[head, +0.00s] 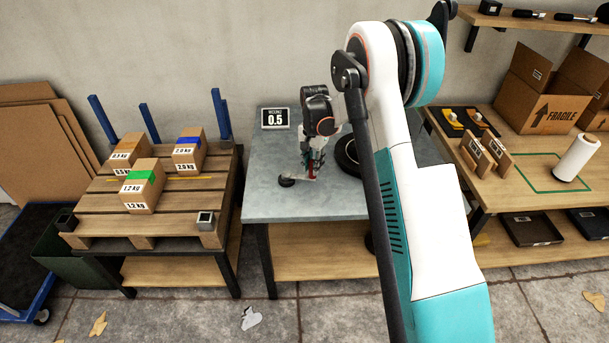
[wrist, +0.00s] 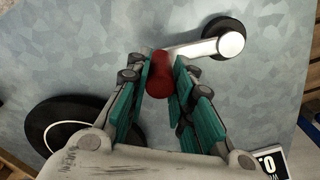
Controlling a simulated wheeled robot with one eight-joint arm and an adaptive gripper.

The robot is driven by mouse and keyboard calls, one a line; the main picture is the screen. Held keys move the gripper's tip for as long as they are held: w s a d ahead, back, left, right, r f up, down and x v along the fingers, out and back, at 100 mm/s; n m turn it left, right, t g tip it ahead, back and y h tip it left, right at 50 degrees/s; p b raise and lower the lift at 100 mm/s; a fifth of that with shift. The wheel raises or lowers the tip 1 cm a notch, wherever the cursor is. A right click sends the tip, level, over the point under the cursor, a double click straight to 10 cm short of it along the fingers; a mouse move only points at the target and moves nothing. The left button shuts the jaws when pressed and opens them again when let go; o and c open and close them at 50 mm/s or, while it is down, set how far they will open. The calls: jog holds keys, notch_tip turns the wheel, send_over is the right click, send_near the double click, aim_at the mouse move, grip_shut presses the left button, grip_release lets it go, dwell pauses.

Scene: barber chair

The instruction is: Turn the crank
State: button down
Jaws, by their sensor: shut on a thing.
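The crank has a pale metal arm (wrist: 192,47), a round hub on a dark disc (wrist: 222,30) at upper right in the wrist view, and a red handle (wrist: 159,84). My gripper (wrist: 164,66) is shut on the red handle, with a teal finger on each side of it. In the head view the crank's dark base (head: 286,181) lies on the grey table (head: 268,208), and my gripper (head: 310,168) reaches down beside it. The handle is mostly hidden there by the gripper.
A black wheel-like object (head: 347,157) is right of my gripper, partly behind my arm. Weight boxes (head: 145,187) sit on a pallet at left. The table's front left is clear.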

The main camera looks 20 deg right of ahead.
jog(key=w+n, duration=0.2)
jog(key=n, duration=0.1)
jog(key=shift+w+d, duration=0.15)
jog(key=shift+d, duration=0.25)
jog(key=w+n+p, duration=0.1)
jog(key=w+n, duration=0.2)
jog(key=shift+n, duration=0.3)
jog(key=shift+w+a, duration=0.1)
jog(key=shift+w, duration=0.5)
jog(key=c, duration=1.4)
grip_release()
jog(key=shift+o, duration=0.2)
notch_tip(320, 180, up, 12)
